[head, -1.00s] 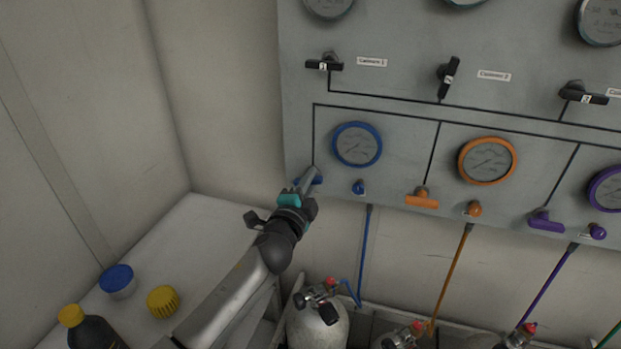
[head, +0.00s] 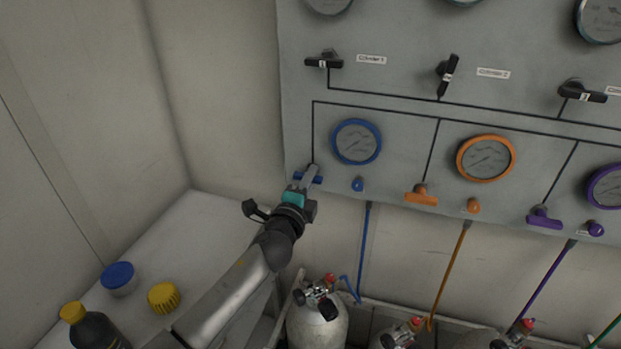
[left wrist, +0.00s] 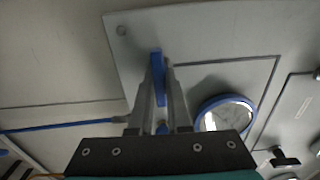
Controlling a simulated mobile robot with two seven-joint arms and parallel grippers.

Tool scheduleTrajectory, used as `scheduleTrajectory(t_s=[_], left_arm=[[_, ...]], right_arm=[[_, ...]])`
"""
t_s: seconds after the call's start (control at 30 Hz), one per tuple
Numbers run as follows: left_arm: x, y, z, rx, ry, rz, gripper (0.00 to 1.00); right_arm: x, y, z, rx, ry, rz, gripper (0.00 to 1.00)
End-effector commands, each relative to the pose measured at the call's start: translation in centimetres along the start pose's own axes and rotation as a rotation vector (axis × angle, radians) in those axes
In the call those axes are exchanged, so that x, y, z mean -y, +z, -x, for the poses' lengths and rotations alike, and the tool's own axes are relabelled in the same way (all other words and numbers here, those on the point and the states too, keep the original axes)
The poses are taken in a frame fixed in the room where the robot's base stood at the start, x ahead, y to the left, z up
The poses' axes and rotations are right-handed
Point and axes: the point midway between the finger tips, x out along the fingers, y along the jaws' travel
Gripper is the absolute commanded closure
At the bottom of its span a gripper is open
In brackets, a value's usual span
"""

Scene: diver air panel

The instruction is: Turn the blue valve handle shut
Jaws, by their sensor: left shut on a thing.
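The blue valve handle (head: 317,180) is at the lower left of the grey panel, below and left of the blue-rimmed gauge (head: 357,142). In the head view it lies about level, partly hidden by my left gripper (head: 310,175). In the left wrist view the blue handle (left wrist: 158,72) stands between the two fingers of my left gripper (left wrist: 161,85), which are shut on it. The blue-rimmed gauge also shows in the left wrist view (left wrist: 226,114). My right gripper is not in view.
A small blue knob (head: 358,184) is right of the handle. An orange handle (head: 421,195) and a purple handle (head: 544,218) follow along the panel. A blue hose (head: 366,240) runs down to a cylinder (head: 317,325). A white counter (head: 195,225) with a dark bottle (head: 92,330) and lids is at left.

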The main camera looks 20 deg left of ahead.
Motion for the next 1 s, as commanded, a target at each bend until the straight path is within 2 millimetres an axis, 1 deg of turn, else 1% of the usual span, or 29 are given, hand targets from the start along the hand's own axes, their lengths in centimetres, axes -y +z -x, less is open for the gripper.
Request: scheduleTrajectory(t_s=[0.07, 0.1, 0.37, 0.6, 0.73, 0.87, 1.0], left_arm=[[-0.1, 0.1, 0.0, 0.001, 0.002, -0.005, 1.00], [-0.1, 0.1, 0.0, 0.001, 0.002, -0.005, 0.83], [-0.1, 0.0, 0.0, 0.000, 0.001, -0.002, 0.54], [0.0, 0.0, 0.0, 0.000, 0.000, 0.000, 0.54], [0.0, 0.0, 0.6, 0.000, 0.000, 0.000, 0.54], [-0.1, 0.0, 2.0, -0.001, 0.001, 0.000, 0.54], [-0.1, 0.0, 4.3, 0.000, 0.003, 0.001, 0.54]], right_arm=[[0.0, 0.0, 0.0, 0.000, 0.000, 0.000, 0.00], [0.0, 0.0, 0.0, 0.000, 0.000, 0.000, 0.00], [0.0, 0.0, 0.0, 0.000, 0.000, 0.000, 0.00], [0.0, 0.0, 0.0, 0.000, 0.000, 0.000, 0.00], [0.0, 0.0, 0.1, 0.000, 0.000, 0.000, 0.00], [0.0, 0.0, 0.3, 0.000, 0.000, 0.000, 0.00], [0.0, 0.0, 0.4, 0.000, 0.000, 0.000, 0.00]])
